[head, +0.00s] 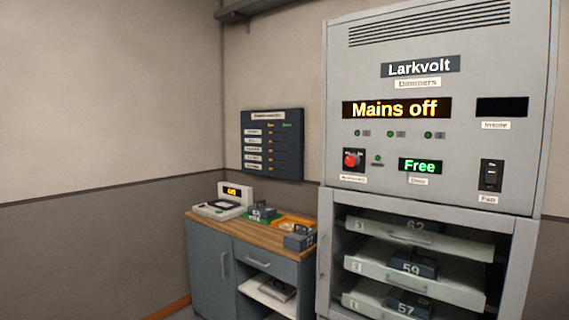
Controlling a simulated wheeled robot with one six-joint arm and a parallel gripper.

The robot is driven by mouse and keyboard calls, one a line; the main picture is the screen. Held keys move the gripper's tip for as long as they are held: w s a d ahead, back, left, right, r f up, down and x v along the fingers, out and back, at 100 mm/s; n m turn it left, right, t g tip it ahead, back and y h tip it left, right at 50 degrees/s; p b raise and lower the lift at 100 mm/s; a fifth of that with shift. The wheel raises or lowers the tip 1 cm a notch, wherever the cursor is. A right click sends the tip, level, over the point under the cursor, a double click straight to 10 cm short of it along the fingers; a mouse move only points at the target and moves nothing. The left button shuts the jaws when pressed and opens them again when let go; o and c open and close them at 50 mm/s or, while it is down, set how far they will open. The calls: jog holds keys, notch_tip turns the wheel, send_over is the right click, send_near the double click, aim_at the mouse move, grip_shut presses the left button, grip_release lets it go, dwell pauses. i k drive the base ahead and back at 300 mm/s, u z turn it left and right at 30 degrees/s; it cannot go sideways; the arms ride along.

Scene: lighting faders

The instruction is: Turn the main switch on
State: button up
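The main switch (352,160) is a red rotary knob on a small dark plate at the lower left of the grey Larkvolt dimmer cabinet's front panel (470,155). The label under it is too small to read. The amber display (396,108) above it reads "Mains off". A small green lamp (377,158) sits just right of the knob. A green display (420,166) reads "Free". My gripper is not in view.
Below the panel, the open cabinet bay holds several pale trays (415,280) with numbered dark modules. A wooden-topped bench (200,222) at left carries a scale-like device and dark blocks. A dark board (272,145) hangs on the wall. A black rocker switch (490,175) is at the panel's right.

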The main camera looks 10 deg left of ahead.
aim_at(353, 160)
jog(key=u, duration=0.35)
jog(key=i, duration=0.9)
jog(key=u, duration=0.4)
